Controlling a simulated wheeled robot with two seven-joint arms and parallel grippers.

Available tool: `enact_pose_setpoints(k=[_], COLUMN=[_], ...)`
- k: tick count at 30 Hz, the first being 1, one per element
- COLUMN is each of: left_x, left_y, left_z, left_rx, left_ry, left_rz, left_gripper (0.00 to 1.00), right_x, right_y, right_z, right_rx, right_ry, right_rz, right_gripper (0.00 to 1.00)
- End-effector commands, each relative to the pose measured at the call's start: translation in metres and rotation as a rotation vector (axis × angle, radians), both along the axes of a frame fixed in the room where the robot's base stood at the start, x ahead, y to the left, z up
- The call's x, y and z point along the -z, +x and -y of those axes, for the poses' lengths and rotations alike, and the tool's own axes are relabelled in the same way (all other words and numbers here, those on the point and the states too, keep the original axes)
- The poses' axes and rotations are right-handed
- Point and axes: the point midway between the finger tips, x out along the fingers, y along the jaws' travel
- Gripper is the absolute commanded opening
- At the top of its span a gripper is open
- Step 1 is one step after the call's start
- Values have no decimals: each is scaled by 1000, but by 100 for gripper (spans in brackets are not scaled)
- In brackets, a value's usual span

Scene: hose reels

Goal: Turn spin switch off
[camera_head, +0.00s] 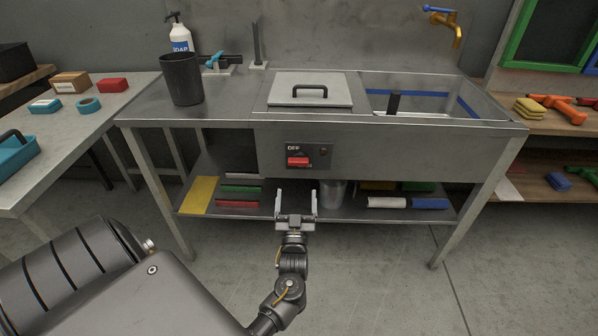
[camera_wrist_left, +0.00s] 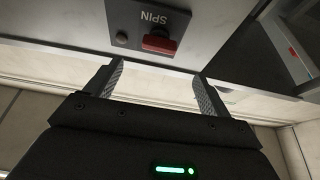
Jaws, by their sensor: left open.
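The red spin switch (camera_head: 298,161) sits on a dark panel on the front of the metal sink bench. In the left wrist view the red switch (camera_wrist_left: 160,41) appears beside the upside-down word SPIN, with a small round dark part (camera_wrist_left: 122,39) next to it. My left gripper (camera_head: 296,197) is open and empty, below the panel and apart from the switch. In the left wrist view its two fingers (camera_wrist_left: 160,78) stand wide apart, with the switch beyond the gap between them. The switch's on or off position is not clear. My right gripper is not in view.
The metal bench (camera_head: 220,124) carries a lidded hatch (camera_head: 310,103), a dark cup (camera_head: 182,80) and a soap bottle (camera_head: 180,36). Its lower shelf (camera_head: 260,204) holds several items behind my left gripper. Side tables stand left and right. The floor in front is clear.

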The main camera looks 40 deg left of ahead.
Motion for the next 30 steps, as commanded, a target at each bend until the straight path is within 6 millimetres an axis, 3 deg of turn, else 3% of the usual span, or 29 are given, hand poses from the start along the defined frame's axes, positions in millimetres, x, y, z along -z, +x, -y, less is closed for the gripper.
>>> enact_pose_setpoints(k=[5,18,30], left_x=[-7,-35,-40], left_y=[13,68,79], left_z=[-9,-52,-60], left_rx=[2,1,3], left_ry=[1,1,-2], left_rz=[0,-2,-4], left_gripper=[82,82,82], right_x=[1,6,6], right_y=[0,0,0], right_z=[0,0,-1], right_rx=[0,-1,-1], right_ry=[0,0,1], right_rz=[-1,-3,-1], right_gripper=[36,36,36])
